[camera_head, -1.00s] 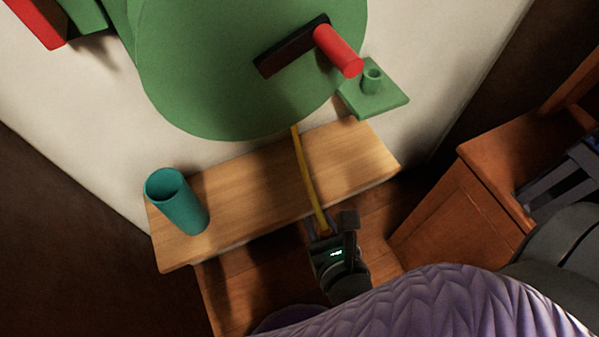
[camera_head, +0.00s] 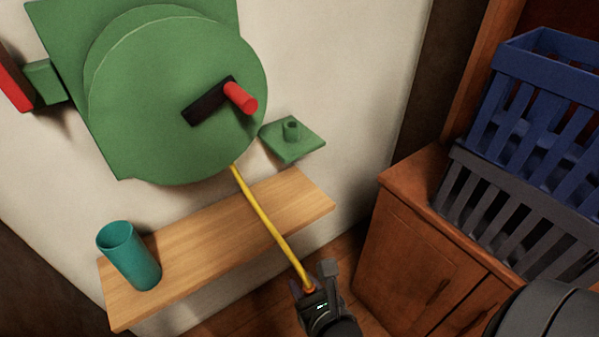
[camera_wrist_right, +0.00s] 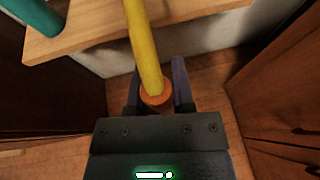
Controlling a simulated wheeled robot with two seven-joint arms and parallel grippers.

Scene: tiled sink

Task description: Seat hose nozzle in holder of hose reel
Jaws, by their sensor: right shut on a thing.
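The green hose reel (camera_head: 175,95) is on the wall, with a black crank and a red handle (camera_head: 240,98). A yellow hose (camera_head: 262,216) runs from the reel over the shelf to my right gripper (camera_head: 315,284). The right gripper is shut on the orange hose nozzle (camera_wrist_right: 156,94), below and apart from the holder. In the right wrist view the fingers flank the nozzle and the hose leads away from it. My left gripper is not in view.
A wooden shelf (camera_head: 215,243) below the reel carries a teal cup (camera_head: 129,256) at its left end. A brown cabinet (camera_head: 415,255) stands at the right with a grey crate (camera_head: 500,215) and a blue crate (camera_head: 540,100) stacked on it. Open space lies between shelf and cabinet.

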